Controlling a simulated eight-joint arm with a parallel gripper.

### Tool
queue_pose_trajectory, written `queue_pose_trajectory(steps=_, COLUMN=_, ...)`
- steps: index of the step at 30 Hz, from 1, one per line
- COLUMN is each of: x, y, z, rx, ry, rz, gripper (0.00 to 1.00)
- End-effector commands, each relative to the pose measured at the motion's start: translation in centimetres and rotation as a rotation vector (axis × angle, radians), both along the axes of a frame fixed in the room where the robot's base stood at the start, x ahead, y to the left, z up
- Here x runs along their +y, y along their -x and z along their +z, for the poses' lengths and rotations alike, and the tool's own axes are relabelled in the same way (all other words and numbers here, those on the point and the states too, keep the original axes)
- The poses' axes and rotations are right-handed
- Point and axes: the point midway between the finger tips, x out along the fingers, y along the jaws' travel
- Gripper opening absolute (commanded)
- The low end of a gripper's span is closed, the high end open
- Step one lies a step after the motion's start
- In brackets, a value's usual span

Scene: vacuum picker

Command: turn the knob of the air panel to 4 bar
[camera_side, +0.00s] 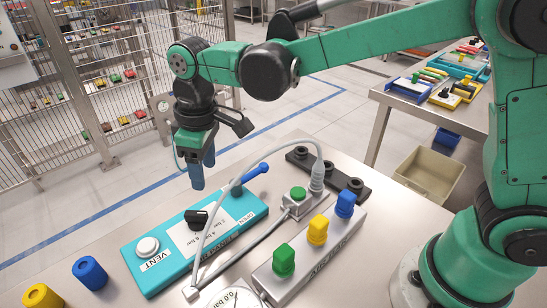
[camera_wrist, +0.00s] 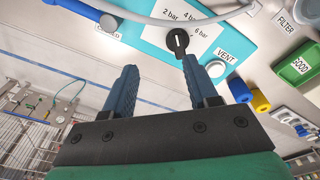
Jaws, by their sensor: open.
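The teal air panel (camera_side: 163,280) lies on the steel table in the side view; its black knob (camera_side: 196,218) sits beside the 2, 4 and 6 bar labels. In the wrist view the knob (camera_wrist: 178,40) has a pale mark, but I cannot tell which label it points to. The panel (camera_wrist: 150,37) lies beyond my fingers there. My gripper (camera_side: 202,172) hangs above and behind the panel with blue fingers pointing down. In the wrist view my gripper (camera_wrist: 157,70) has its fingers apart with nothing between them. The knob appears near the right fingertip, apparently apart from it.
The panel carries a white VENT button (camera_side: 147,246) and a blue lever (camera_side: 256,171). A grey hose (camera_side: 208,226) arches over it. A partly cut-off gauge (camera_side: 236,298) reads 0.0 bar. Suction cups (camera_side: 284,261) line a grey bar; yellow and blue cups (camera_side: 91,273) stand at left.

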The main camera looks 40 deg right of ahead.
Motion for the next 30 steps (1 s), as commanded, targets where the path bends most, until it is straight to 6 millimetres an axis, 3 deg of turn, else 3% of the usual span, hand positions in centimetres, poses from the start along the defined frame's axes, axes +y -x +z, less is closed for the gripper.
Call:
queue_pose_trajectory(steps=3, x=2.1, y=-0.4, z=-1.6, rx=0.049, ry=0.024, rz=0.072, gripper=0.53)
queue_pose_trajectory(steps=7, x=3.1, y=-0.4, z=-2.5, rx=0.076, ry=0.038, rz=0.108, gripper=0.53)
queue_pose_trajectory(steps=21, x=3.2, y=-0.4, z=-7.9, rx=0.08, ry=0.04, rz=0.112, gripper=0.53)
queue_pose_trajectory(steps=30, x=3.1, y=-0.4, z=-8.1, rx=0.079, ry=0.04, rz=0.111, gripper=0.5)
